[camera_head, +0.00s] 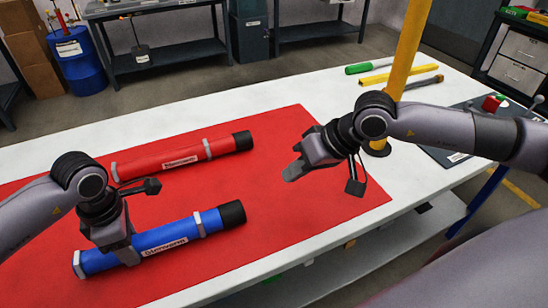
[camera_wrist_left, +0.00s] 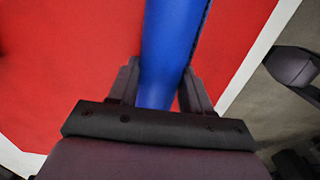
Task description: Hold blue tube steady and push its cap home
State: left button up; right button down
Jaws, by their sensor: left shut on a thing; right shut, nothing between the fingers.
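The blue tube (camera_head: 177,236) lies on the red mat (camera_head: 300,215) near the table's front side, with a black cap (camera_head: 232,214) at its right end. My left gripper (camera_head: 126,258) is shut around the tube's left part. In the left wrist view the blue tube (camera_wrist_left: 172,50) passes between the fingers of my left gripper (camera_wrist_left: 158,90). My right gripper (camera_head: 291,174) is shut and empty above the mat, to the right of and beyond the cap, apart from it. The cap is outside the left wrist view.
A red tube (camera_head: 180,159) with a black end lies behind the blue one. A yellow post (camera_head: 408,50) rises from the table at the right. A green-handled tool (camera_head: 370,67) and yellow bars lie at the back. The mat right of the cap is clear.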

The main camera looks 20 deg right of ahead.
pick_arm(q)
jog(key=o, duration=1.4)
jog(key=shift+r, duration=0.1)
